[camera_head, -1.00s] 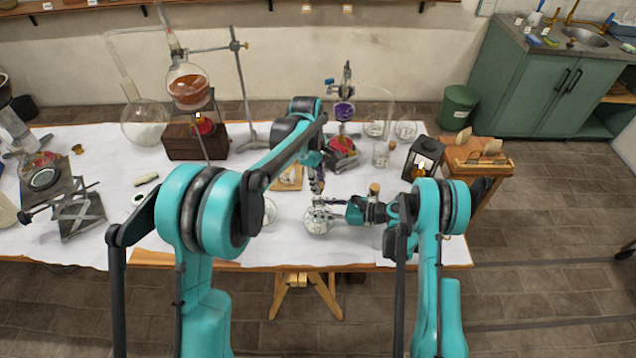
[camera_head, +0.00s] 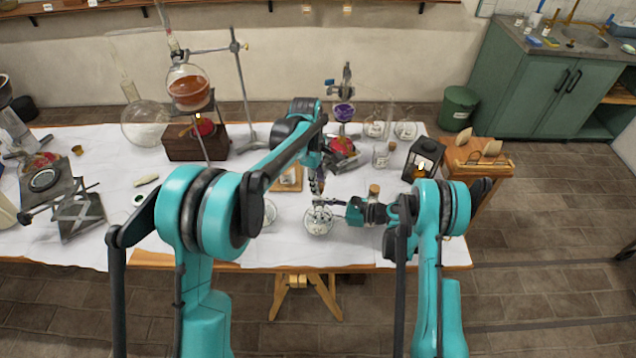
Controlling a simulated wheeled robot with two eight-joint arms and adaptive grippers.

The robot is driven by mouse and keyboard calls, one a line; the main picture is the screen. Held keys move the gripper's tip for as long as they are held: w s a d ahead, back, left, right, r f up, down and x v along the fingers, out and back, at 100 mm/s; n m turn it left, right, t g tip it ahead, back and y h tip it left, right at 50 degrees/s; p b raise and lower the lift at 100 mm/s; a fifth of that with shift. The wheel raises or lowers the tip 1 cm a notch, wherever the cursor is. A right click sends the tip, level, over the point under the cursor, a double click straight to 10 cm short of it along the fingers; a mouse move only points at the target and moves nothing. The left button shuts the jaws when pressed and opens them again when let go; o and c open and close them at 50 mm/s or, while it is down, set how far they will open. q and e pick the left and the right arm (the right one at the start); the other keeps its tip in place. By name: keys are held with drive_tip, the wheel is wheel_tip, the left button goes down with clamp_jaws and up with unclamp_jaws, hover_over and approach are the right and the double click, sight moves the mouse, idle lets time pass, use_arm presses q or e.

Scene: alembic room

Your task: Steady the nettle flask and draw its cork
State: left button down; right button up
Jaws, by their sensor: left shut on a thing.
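The nettle flask (camera_head: 318,224) is a round clear glass flask with pale contents. It stands upright near the table's front edge. My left gripper (camera_head: 318,192) reaches down from above and is shut at the top of the flask, where the cork sits. The fingers hide the cork, so its exact position in the neck cannot be made out. My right gripper (camera_head: 340,204) points left from the right side, with its fingertips at the flask's neck. The fingers are too small to show whether they are closed on it.
A corked bottle (camera_head: 374,191) stands close behind my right gripper. A black lantern (camera_head: 423,160) is farther right. A small round glass (camera_head: 269,212) lies left of the flask, partly behind my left arm. A retort stand (camera_head: 243,95) and wooden box (camera_head: 182,150) are behind.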

sight(321, 186)
drive_tip(key=shift+o, duration=1)
use_arm(q)
drive_tip(key=shift+r, duration=0.25)
drive_tip(key=shift+r+p, duration=1.35)
drive_tip(key=shift+r, duration=0.45)
use_arm(e)
drive_tip(key=r+v, duration=0.2)
drive_tip(key=v, duration=1)
drive_tip(key=shift+r, duration=0.3)
use_arm(q)
drive_tip(key=shift+d, duration=0.1)
use_arm(e)
drive_tip(key=shift+d, duration=0.15)
